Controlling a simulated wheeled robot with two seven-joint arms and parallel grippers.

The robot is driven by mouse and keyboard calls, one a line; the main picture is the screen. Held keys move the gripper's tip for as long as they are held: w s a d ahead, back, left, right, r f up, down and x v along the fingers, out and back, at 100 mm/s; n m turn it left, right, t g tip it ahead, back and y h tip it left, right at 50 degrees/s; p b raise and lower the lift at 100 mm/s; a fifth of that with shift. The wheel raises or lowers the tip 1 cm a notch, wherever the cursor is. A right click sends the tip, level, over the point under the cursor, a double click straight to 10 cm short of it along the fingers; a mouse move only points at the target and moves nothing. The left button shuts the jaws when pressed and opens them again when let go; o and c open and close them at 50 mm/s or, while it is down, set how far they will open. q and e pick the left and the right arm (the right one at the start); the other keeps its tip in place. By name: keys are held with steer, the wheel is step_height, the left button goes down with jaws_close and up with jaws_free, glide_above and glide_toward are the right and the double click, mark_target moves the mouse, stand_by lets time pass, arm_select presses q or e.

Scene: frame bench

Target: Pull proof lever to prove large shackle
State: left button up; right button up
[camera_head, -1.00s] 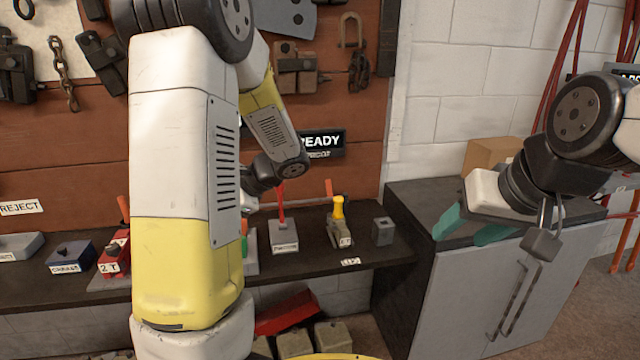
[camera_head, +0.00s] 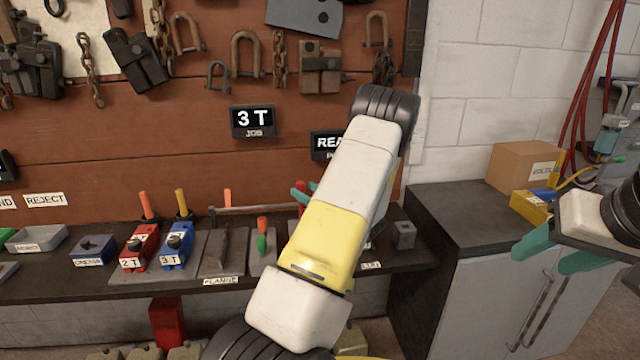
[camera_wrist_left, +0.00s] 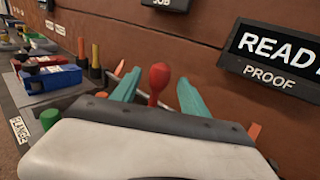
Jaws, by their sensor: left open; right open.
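The red round knob of the proof lever (camera_wrist_left: 159,77) stands between the two open teal fingers of my left gripper (camera_wrist_left: 155,92) in the left wrist view. In the head view the fingers of my left gripper (camera_head: 304,190) show just left of my forearm, with a bit of the red lever (camera_head: 301,184) beside them. My forearm hides most of the lever and its base. My right gripper (camera_head: 561,255) is open and empty at the right, in front of the grey cabinet. Several shackles, such as one (camera_head: 247,54), hang on the board; I cannot tell which is the large shackle.
The READY proof sign (camera_wrist_left: 275,55) is on the board close to the right of my left gripper. A 3 T sign (camera_head: 253,121) hangs further left. Red (camera_head: 138,246) and blue (camera_head: 177,246) blocks stand on the bench (camera_head: 120,285). A cardboard box (camera_head: 524,165) sits on the cabinet.

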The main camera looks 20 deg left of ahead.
arm_select(q)
steer(key=x, duration=0.5)
steer(key=shift+a, duration=0.35)
jaws_close()
stand_by(1.1)
